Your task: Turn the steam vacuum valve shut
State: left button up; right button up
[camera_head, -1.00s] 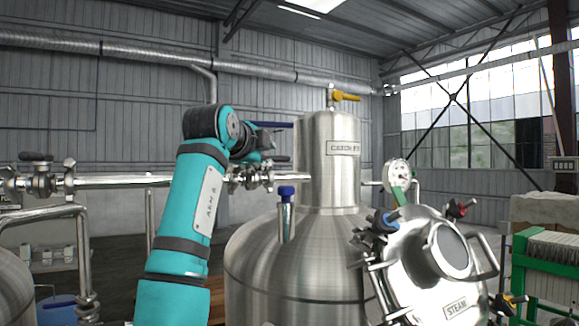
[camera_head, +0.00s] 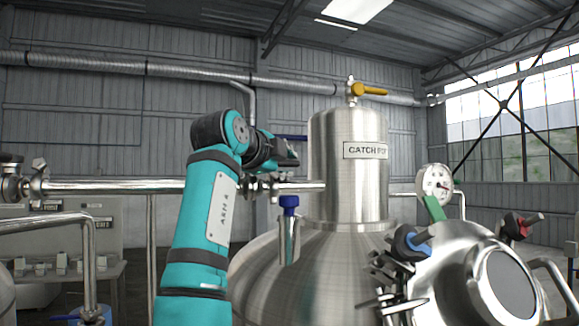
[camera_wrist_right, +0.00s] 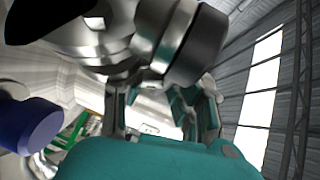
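No label in view names the steam vacuum valve, so I cannot tell which valve it is. The steel vessel (camera_head: 455,265) at lower right carries a blue handle (camera_head: 411,241) and a red handle (camera_head: 515,226). A yellow lever (camera_head: 369,89) tops the catch pot (camera_head: 345,190). A blue-capped fitting (camera_head: 289,205) stands in front of the pot. My right gripper (camera_head: 287,152) is beside the pot's left side, above the blue cap. In the wrist view its fingers (camera_wrist_right: 163,112) are apart, with no held object clear; a blue cap (camera_wrist_right: 30,125) is close at left. My left gripper is out of view.
A horizontal steel pipe (camera_head: 120,186) runs behind my arm. A pressure gauge (camera_head: 435,184) stands right of the pot. Pipework (camera_head: 50,222) and a bench (camera_head: 70,275) are at left.

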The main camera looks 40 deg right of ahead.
jog(key=shift+a, duration=0.25)
grip_shut()
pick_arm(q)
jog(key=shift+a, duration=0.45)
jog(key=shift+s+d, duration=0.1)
pick_arm(e)
jog(key=shift+r+p, duration=0.15)
jog(key=shift+p, duration=0.25)
jog(key=m+g+p, duration=0.1)
jog(key=p, duration=0.1)
jog(key=s+m+g+h+p, duration=0.1)
jog(key=g+p, duration=0.1)
jog(key=p, duration=0.1)
jog(key=s+m+g+h+p, duration=0.1)
jog(key=m+g+p, duration=0.1)
jog(key=shift+a+r, duration=0.1)
jog(key=shift+a, duration=0.3)
jog(key=shift+s+g+p, duration=0.15)
jog(key=shift+g+p, duration=0.15)
jog(key=shift+g, duration=0.1)
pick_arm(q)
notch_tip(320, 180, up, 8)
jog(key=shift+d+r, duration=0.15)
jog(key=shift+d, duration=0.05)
pick_arm(e)
jog(key=shift+a+f+m, duration=0.15)
jog(key=shift+f+m, duration=0.15)
jog(key=shift+f, duration=0.05)
